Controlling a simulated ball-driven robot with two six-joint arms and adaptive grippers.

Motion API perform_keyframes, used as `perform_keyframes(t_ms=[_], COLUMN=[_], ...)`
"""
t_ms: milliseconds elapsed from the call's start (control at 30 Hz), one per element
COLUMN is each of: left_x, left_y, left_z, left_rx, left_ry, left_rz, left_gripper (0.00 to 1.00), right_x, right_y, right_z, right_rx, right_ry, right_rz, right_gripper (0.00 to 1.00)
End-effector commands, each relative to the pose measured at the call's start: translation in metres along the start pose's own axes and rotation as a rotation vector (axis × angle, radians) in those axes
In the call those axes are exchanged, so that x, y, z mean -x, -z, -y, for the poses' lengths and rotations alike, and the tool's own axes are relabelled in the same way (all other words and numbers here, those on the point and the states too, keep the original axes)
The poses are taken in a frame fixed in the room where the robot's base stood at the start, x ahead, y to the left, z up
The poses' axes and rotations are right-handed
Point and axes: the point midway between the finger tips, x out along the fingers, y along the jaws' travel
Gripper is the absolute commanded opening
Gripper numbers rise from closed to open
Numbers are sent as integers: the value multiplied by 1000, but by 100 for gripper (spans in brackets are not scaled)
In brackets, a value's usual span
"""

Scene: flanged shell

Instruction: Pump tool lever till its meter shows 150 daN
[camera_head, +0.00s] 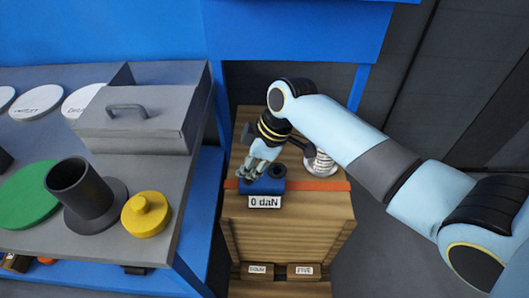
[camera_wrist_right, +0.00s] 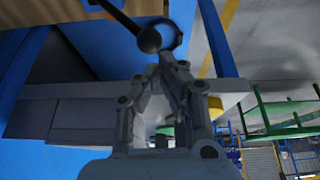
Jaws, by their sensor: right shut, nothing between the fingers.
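The tool has a blue body (camera_head: 264,186) on top of a wooden cabinet. Its meter (camera_head: 264,202) reads 0 daN. My right gripper (camera_head: 257,170) is at the blue body, partly covering it in the head view. In the right wrist view my right gripper (camera_wrist_right: 172,62) is shut and empty. A dark rod ending in a black ball (camera_wrist_right: 149,41), seemingly the lever, lies just beyond its fingertips there; I cannot tell whether they touch. In the head view my arm and gripper hide most of the lever. My left gripper is not in view.
The wooden cabinet (camera_head: 285,222) carries an orange strip and a silver coiled part (camera_head: 320,163). A grey bench (camera_head: 100,232) to the left holds a grey handled box (camera_head: 140,115), a dark flanged cylinder (camera_head: 85,192), a yellow knobbed disc (camera_head: 146,214) and a green disc (camera_head: 30,195).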

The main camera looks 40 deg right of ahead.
Motion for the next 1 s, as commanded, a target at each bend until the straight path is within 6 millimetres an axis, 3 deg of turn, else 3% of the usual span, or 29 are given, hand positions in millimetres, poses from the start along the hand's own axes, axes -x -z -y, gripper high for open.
perform_keyframes(t_ms=[1000], left_x=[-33], left_y=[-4], left_z=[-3], left_rx=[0], left_ry=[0], left_rz=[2], left_gripper=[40], right_x=[-55], right_y=[-25], right_z=[14], right_rx=[1], right_ry=[-3], right_rz=[5], right_gripper=[0])
